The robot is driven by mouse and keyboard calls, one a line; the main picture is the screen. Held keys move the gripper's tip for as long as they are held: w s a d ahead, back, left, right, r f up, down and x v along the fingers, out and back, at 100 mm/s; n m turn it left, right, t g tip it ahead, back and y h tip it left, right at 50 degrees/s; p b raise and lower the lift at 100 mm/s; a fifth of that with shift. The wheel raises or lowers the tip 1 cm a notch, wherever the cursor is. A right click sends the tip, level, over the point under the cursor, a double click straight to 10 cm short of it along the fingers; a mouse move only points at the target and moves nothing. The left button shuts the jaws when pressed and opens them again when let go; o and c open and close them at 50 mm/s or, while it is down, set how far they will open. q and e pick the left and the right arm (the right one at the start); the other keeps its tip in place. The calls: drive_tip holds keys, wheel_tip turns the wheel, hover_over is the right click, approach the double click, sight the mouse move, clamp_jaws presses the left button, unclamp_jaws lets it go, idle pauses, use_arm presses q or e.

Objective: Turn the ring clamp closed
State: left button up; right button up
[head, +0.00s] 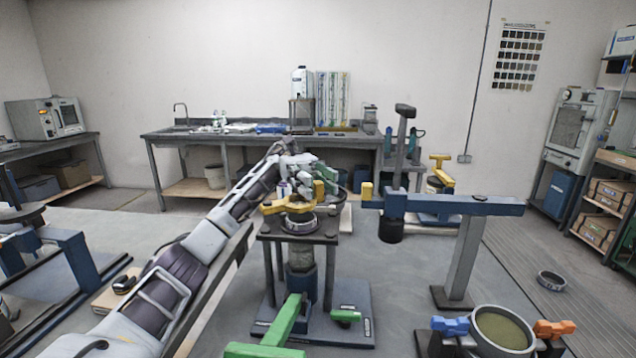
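What looks like the ring clamp is a yellow ring-shaped piece (285,207) with upright yellow lugs, set around a metal collar (299,224) on a small dark stand (326,239). My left arm reaches in from the lower left. My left gripper (302,187) is at the top of the stand, right over the yellow piece and next to its right lug (319,190). The fingers are small and overlap the yellow parts, so I cannot tell whether they touch it or are open. My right gripper is out of view.
A blue beam (450,204) on a grey post stands right of the stand. Green bars (285,322) are low in front. A round pan (502,329) with blue and orange handles is at lower right. A loose ring (551,280) lies on the floor. A workbench (255,140) stands behind.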

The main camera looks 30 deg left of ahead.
use_arm(q)
drive_tip(key=shift+r, duration=5)
